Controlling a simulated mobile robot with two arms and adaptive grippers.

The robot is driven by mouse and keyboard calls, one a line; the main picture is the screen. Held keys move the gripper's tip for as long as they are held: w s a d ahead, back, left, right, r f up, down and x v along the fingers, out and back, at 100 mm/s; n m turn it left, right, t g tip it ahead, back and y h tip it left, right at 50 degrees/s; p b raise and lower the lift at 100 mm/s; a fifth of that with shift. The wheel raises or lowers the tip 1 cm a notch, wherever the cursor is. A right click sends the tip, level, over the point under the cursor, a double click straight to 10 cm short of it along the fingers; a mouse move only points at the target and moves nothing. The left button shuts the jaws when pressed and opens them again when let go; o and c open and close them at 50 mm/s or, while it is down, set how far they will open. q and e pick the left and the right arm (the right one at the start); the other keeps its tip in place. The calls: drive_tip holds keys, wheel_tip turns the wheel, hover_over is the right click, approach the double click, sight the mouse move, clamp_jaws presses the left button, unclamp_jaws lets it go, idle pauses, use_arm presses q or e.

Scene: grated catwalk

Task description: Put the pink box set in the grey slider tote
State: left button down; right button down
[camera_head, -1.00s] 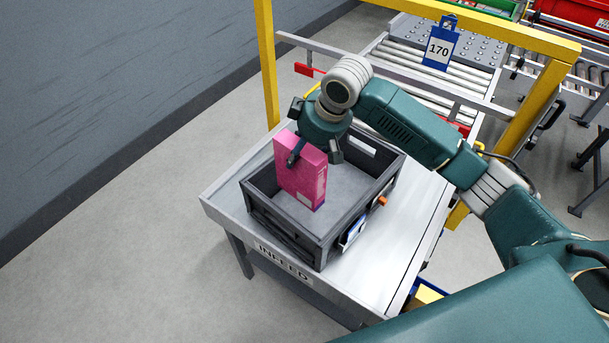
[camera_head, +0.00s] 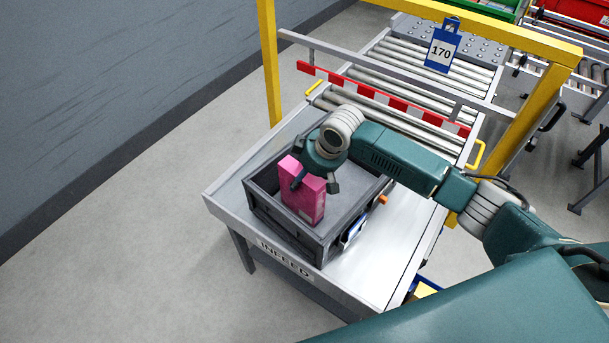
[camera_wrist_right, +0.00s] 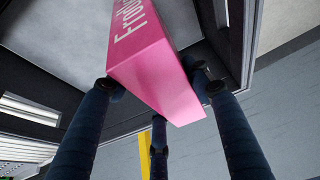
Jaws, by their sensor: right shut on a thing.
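The pink box set (camera_head: 304,198) is upright and partly down inside the grey slider tote (camera_head: 317,241), near its left wall. The tote stands on the infeed table. My right gripper (camera_head: 315,184) is shut on the upper part of the pink box. In the right wrist view, the fingers of my right gripper (camera_wrist_right: 160,95) press on both sides of the pink box (camera_wrist_right: 150,60), with the tote's dark wall (camera_wrist_right: 55,75) beyond. Whether the box touches the tote floor I cannot tell. My left gripper is not in view.
The infeed table (camera_head: 385,265) has bare room right of the tote. Behind it are a red-and-white striped bar (camera_head: 385,97), a yellow frame (camera_head: 268,60) and a roller conveyor (camera_head: 425,75) with a blue 170 sign (camera_head: 442,45).

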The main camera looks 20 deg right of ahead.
drive_tip(key=shift+f, duration=0.1)
drive_tip(key=c, duration=1)
unclamp_jaws()
drive_tip(key=shift+o, duration=0.9)
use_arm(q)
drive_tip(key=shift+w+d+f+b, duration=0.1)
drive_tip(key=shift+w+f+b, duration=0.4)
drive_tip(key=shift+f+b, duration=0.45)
use_arm(e)
drive_tip(key=v, duration=1.2)
drive_tip(key=shift+w, duration=0.1)
